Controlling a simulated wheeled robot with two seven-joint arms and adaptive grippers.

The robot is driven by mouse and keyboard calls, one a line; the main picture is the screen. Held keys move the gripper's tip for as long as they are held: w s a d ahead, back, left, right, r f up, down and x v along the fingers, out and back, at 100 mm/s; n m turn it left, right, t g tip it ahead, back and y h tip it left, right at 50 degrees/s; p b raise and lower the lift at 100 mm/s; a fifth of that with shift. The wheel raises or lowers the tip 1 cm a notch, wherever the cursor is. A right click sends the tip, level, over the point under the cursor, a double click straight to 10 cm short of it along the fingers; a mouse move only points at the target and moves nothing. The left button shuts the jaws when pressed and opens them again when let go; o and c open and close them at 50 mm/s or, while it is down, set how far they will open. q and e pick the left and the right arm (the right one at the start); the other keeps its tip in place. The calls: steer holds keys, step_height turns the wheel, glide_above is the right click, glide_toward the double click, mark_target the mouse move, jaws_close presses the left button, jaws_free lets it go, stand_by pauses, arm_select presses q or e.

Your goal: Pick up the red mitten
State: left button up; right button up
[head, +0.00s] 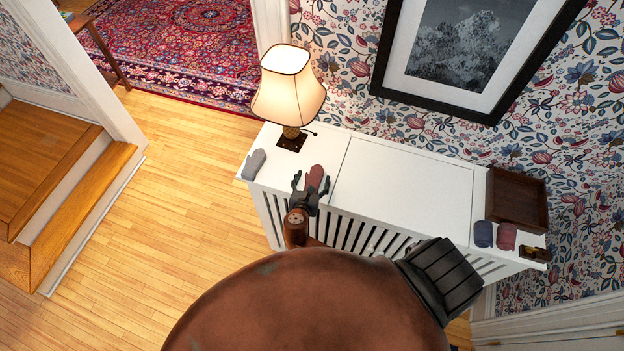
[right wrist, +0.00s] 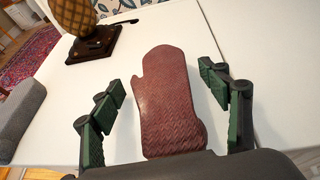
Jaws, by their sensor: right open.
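The red mitten (head: 316,176) lies flat on the left part of the white radiator cover (head: 400,182), just right of the lamp base. In the right wrist view the mitten (right wrist: 166,100) is a dull brownish red with a woven texture, its rounded tip pointing away and its thumb on the left. My right gripper (head: 311,184) is open. In the right wrist view, its green-padded fingers (right wrist: 160,80) stand apart on either side of the mitten, with gaps on both sides. The mitten's near end is hidden by the gripper body. My left gripper is not in view.
A lit lamp (head: 288,92) stands behind the mitten. A grey mitten (head: 255,163) lies to the left. A blue knitted item (head: 483,234), a reddish one (head: 506,237) and a wooden tray (head: 531,200) are at the right end. The cover's middle is clear.

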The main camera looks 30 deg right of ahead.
steer(key=shift+w+a, duration=0.1)
steer(key=c, duration=1.3)
